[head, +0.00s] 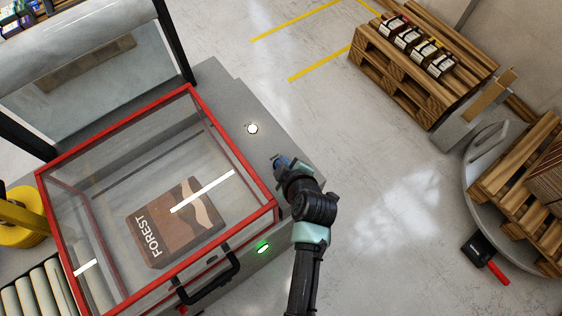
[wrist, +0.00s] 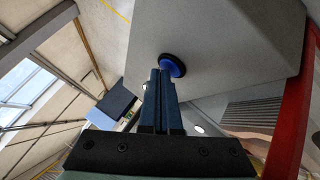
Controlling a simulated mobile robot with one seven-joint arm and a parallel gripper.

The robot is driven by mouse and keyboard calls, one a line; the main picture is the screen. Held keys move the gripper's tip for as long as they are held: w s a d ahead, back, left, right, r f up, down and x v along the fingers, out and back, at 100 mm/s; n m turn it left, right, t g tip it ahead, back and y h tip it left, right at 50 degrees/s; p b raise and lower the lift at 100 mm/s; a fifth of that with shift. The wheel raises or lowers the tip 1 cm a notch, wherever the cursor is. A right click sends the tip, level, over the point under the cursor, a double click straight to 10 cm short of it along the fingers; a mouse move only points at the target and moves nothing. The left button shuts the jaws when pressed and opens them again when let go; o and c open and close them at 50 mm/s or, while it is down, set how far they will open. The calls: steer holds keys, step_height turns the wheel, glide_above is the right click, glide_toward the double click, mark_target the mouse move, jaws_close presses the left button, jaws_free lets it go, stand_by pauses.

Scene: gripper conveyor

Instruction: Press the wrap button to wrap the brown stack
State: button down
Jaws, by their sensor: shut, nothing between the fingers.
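A brown block marked FOREST (head: 172,222) lies inside a clear-lidded, red-framed machine (head: 118,137). A blue round button with a black rim (wrist: 172,65) is on the machine's grey side surface in the wrist view. In the head view, a little blue shows at my gripper (head: 281,163), but the button is mostly hidden there. My gripper's fingers (wrist: 162,72) are shut and empty, with their tips at the button's edge. I cannot tell whether they touch it. A white round button (head: 252,129) and a lit green one (head: 263,248) are also on the machine.
A black handle (head: 213,281) is on the lid's front. Rollers (head: 38,290) lie at the left. A round turntable (head: 478,205) bears another pallet. Floor between is clear.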

stand_by(0.4)
steer(key=shift+r+p, duration=0.55)
steer(key=shift+r, duration=0.1)
step_height(320, 180, up, 5)
steer(key=p, duration=0.4)
steer(key=shift+r, duration=0.1)
stand_by(0.8)
